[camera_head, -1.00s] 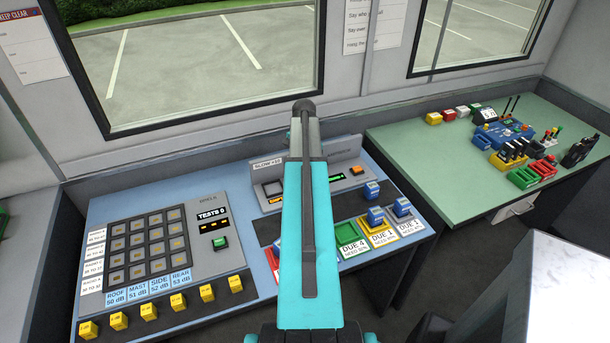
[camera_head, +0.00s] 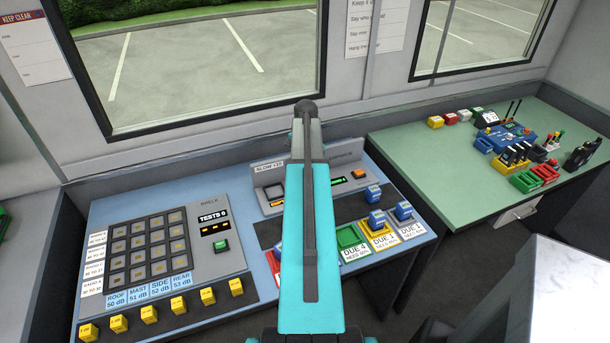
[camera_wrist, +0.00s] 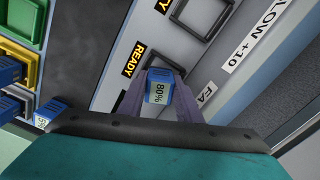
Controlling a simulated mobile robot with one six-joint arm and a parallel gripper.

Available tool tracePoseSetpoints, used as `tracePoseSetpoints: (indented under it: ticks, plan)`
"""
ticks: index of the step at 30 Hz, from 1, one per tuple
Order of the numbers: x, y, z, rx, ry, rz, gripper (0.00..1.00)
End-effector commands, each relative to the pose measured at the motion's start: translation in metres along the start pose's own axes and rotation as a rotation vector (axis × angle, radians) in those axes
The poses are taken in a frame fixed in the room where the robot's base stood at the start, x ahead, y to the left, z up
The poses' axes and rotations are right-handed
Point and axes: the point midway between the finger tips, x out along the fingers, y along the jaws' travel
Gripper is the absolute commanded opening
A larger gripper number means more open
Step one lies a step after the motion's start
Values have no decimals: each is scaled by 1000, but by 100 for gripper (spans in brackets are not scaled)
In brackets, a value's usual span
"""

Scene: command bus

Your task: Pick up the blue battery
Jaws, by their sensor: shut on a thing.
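A blue battery (camera_wrist: 158,87) with an 80% label is between the two fingers of my gripper (camera_wrist: 160,73) in the wrist view. My gripper is shut on it. The battery is over or in a dark slot next to a READY label; I cannot tell whether it is clear of the slot. In the head view my own arm hides the gripper and this battery. Other blue batteries (camera_head: 376,220) stand on the coloured trays at the right of the blue bench. Some of them show at the left edge of the wrist view (camera_wrist: 10,70).
A green tray (camera_head: 350,238) and a yellow tray (camera_head: 380,238) sit at the bench's right. A keypad panel (camera_head: 150,240) is on the left. A green table (camera_head: 440,170) stands at the right.

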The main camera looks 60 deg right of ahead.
Motion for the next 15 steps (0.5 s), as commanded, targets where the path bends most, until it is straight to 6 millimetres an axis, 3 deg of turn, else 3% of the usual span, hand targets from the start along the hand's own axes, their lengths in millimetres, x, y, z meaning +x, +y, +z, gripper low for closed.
tracePoseSetpoints:
  ticks: [15]
  plan:
    - [-58, -1, -1, 0, 2, -2, 5]
